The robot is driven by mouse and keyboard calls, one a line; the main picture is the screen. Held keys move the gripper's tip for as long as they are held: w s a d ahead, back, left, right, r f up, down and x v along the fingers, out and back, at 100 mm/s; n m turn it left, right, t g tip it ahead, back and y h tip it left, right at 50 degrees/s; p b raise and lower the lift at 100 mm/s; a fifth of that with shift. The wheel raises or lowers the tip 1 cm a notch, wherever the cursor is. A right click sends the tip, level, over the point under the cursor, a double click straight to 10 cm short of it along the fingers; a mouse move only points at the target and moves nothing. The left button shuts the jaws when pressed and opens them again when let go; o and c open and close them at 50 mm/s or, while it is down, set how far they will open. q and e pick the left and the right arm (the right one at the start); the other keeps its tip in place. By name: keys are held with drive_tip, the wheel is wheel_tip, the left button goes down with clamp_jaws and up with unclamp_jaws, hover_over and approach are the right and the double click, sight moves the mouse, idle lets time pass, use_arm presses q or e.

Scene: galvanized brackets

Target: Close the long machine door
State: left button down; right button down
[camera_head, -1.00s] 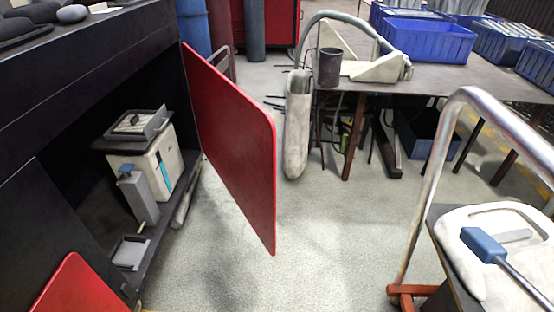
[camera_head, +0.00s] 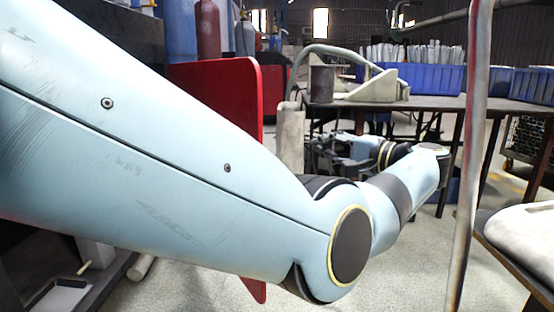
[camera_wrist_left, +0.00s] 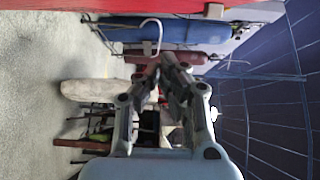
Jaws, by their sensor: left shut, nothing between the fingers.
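The long machine door is the red panel (camera_head: 215,82) left of centre in the head view, standing open from the dark machine. My left arm crosses in front of it and hides most of it; its upper part and a lower tip show. My left gripper (camera_head: 335,160) is beyond the elbow, right of the door's free edge, partly hidden by my arm. In the left wrist view, the gripper (camera_wrist_left: 172,62) is shut and empty, with its fingers together. A red surface (camera_wrist_left: 110,5), likely the door, runs along the top of that view, apart from the fingers.
A work table (camera_head: 440,103) with blue bins (camera_head: 425,78) stands behind the gripper. A metal post (camera_head: 468,160) rises at the right, beside a padded surface (camera_head: 525,240). Gas cylinders (camera_head: 208,30) stand behind the door. Floor is open at lower centre.

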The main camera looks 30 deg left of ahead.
use_arm(q)
drive_tip(key=s+a+r, duration=0.1)
drive_tip(key=s+a, duration=0.1)
drive_tip(key=a, duration=0.9)
drive_tip(key=shift+r+n+b, duration=0.3)
drive_tip(key=shift+r+b, duration=0.1)
drive_tip(key=shift+b, duration=0.05)
use_arm(e)
drive_tip(key=shift+w+a+r+t, duration=0.25)
drive_tip(key=shift+w+r+t, duration=0.2)
drive_tip(key=shift+r, duration=0.25)
use_arm(q)
drive_tip(key=shift+s+a, duration=0.1)
drive_tip(key=shift+s, duration=0.1)
use_arm(e)
drive_tip(key=shift+r, duration=0.15)
